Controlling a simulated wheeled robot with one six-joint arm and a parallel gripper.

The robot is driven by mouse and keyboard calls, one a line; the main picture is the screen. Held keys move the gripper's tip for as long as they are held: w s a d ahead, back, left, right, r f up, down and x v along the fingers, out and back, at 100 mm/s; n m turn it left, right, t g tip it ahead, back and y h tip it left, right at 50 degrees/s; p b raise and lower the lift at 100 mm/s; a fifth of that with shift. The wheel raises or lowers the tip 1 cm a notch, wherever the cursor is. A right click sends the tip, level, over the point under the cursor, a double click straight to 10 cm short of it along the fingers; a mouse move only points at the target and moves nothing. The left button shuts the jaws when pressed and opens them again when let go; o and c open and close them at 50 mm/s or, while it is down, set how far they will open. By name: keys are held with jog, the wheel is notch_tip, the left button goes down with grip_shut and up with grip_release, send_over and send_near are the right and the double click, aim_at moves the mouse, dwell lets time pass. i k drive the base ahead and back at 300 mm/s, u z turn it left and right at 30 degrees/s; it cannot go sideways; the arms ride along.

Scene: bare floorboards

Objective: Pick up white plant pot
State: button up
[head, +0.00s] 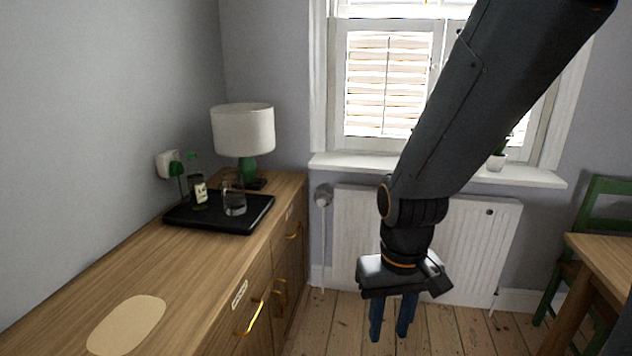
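A small white plant pot (496,162) with a green plant stands on the white windowsill (535,179), right of centre. My arm crosses in front of the window and covers part of the plant's left side. My gripper (392,320) points down in front of the radiator, lower in the picture than the sill and to the left of the pot. Its two blue fingers are apart with nothing between them. It is well clear of the pot.
A wooden sideboard (190,265) runs along the left wall. It bears a black tray (240,226) with a bottle (199,192) and glass (234,203), plus a lamp (243,132). A radiator (350,235) is below the window. A table (605,255) and green chair (600,188) stand right.

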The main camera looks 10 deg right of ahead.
aim_at(495, 163)
jog(key=z, duration=0.15)
jog(key=i, duration=1.75)
jog(key=z, duration=1.45)
jog(key=i, duration=1.2)
jog(key=z, duration=0.8)
